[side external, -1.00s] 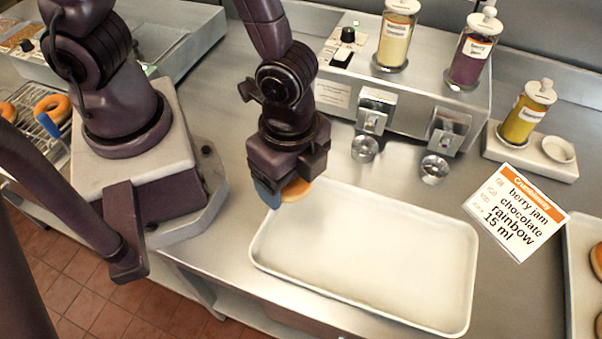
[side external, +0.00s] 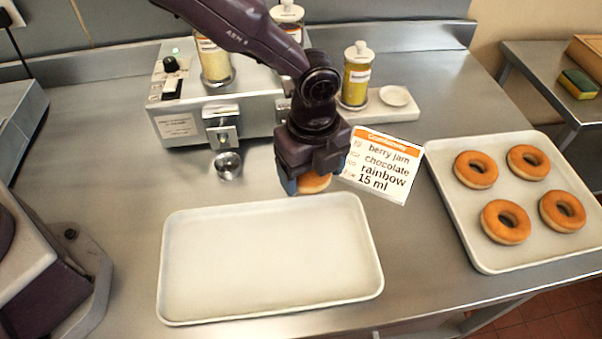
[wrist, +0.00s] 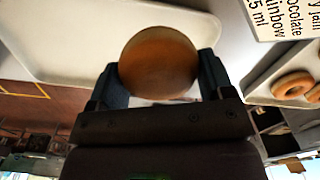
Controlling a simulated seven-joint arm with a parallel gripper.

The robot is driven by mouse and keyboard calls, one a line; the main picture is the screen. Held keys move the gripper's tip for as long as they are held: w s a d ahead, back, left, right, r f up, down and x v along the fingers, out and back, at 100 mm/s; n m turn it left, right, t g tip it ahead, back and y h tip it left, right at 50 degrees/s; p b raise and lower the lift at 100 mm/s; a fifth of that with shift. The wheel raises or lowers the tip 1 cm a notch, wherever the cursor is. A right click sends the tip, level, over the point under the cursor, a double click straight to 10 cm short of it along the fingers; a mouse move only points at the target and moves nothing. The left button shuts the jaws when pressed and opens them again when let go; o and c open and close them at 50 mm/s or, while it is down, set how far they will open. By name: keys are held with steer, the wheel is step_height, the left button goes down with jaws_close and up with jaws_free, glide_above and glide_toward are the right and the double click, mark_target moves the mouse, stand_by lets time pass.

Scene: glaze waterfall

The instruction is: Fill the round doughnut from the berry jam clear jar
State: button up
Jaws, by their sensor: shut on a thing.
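My gripper (side external: 308,184) is shut on the round doughnut (side external: 315,181), a golden-brown bun without a hole. In the side view it hangs near the back right corner of the white tray (side external: 270,248). In the wrist view the doughnut (wrist: 158,65) sits between the two blue fingers. The berry jam clear jar (side external: 288,12) stands on the steel dispenser (side external: 180,118), mostly hidden behind my arm; its white lid and part of its label show. The dispenser's right spout is hidden behind my gripper.
An order card (side external: 380,165) reads berry jam, chocolate, rainbow, 15 ml. A cream-coloured jar (side external: 214,62), a yellow jar (side external: 355,75) and a small metal cup (side external: 228,165) stand nearby. A tray (side external: 478,235) of several ring doughnuts is at the right. The white tray is empty.

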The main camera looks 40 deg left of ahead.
steer(key=shift+w+a+f, duration=0.7)
steer(key=shift+f, duration=0.3)
steer(key=shift+w+a+f, duration=0.7)
steer(key=shift+f, duration=0.25)
steer(key=shift+w+a, duration=1)
steer(key=shift+a, duration=0.05)
steer(key=shift+w+a, duration=1.45)
stand_by(1.1)
steer(key=shift+s+d+r, duration=0.1)
steer(key=shift+s+d, duration=0.1)
steer(key=shift+d, duration=0.05)
stand_by(0.4)
steer(key=shift+s+d, duration=0.4)
steer(key=shift+s+d, duration=0.1)
stand_by(1.0)
